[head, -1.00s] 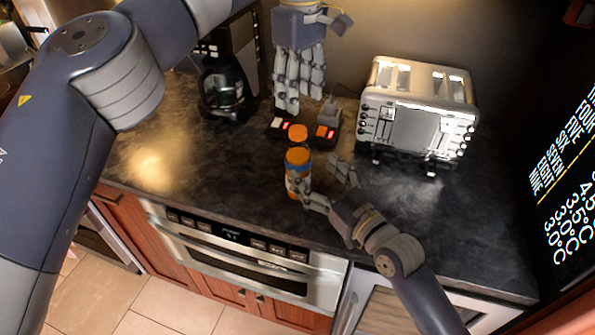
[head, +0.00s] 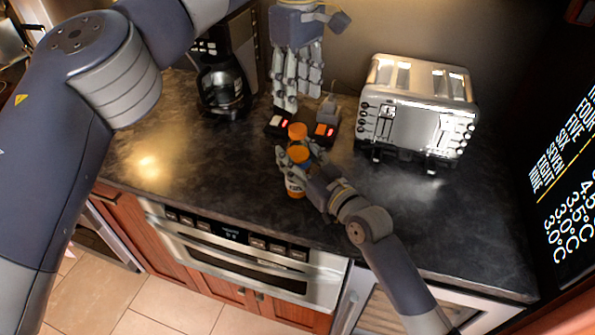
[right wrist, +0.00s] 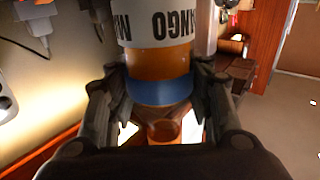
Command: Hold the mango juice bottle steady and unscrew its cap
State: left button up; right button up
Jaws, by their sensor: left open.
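The mango juice bottle (head: 295,188) stands upright on the dark counter, with an orange cap (head: 297,131) at its top. The right wrist view is upside down; it shows the bottle's MANGO label (right wrist: 158,24), blue band (right wrist: 160,93) and an orange top (right wrist: 165,130). My right gripper (head: 298,167) has its fingers on both sides of the bottle around the blue band, apparently touching it. My left gripper (head: 298,100) is open and empty, pointing down, just behind and above the cap in the head view, apart from it.
A silver toaster (head: 415,112) stands to the right. A coffee maker (head: 222,85) stands to the left. Dark devices with red lights (head: 323,131) lie behind the bottle. The counter (head: 215,180) left of the bottle is clear.

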aim_at(298, 128)
grip_shut()
pick_arm(q)
jog(key=m, duration=1.3)
jog(key=shift+f+m, duration=0.3)
jog(key=shift+f, duration=3.7)
